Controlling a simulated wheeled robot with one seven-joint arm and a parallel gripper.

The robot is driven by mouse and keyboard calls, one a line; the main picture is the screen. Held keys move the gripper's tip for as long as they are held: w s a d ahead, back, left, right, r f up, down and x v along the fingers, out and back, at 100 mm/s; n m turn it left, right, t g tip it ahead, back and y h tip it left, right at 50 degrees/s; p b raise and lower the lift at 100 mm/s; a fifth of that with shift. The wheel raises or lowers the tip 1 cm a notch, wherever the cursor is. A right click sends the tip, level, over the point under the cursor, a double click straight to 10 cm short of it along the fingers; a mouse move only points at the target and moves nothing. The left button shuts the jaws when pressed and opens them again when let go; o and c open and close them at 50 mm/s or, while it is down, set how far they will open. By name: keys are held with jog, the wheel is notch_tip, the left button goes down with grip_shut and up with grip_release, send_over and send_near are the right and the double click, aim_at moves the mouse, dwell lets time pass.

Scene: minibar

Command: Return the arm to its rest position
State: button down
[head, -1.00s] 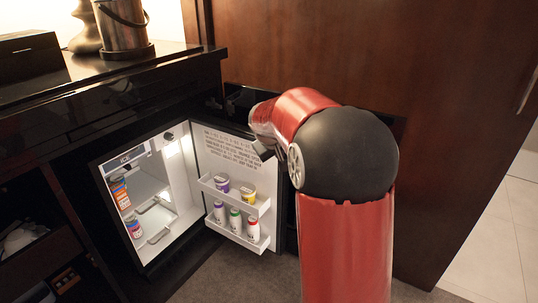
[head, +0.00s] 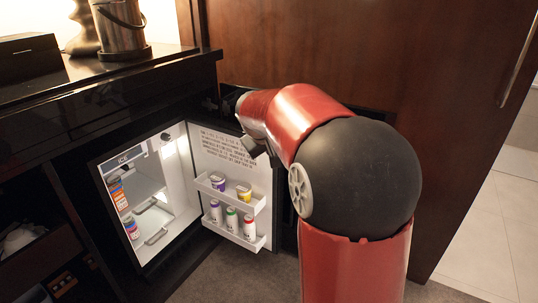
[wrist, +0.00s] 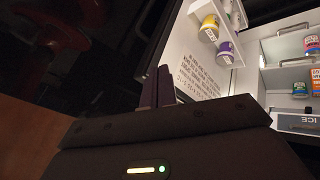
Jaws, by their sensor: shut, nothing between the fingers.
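My red arm with its black joint (head: 360,175) fills the right half of the head view, in front of the brown wood panel. My gripper shows in the wrist view (wrist: 158,88), its two dark fingers together and empty. The fingers are close to the edge of the open fridge door (head: 232,155) in the picture; I cannot tell the gap.
A metal ice bucket (head: 122,28) and a black box (head: 30,55) stand on the dark counter (head: 85,85). Floor is clear at right.

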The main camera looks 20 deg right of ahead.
jog(key=s+a+r+y, duration=0.15)
jog(key=s+a, duration=0.25)
jog(key=s, duration=0.5)
jog(key=s+a+r+y, duration=0.1)
jog(key=s+a+r, duration=0.15)
jog(key=s, duration=0.55)
jog(key=s+a+f+y, duration=0.1)
jog(key=s+a+f, duration=0.2)
jog(key=s, duration=0.3)
jog(key=s+a+f+m+y, duration=0.1)
jog(key=s+a+f, duration=0.2)
jog(key=s, duration=0.4)
jog(key=shift+s+f, duration=0.3)
jog(key=shift+f, duration=0.05)
jog(key=shift+a, duration=0.15)
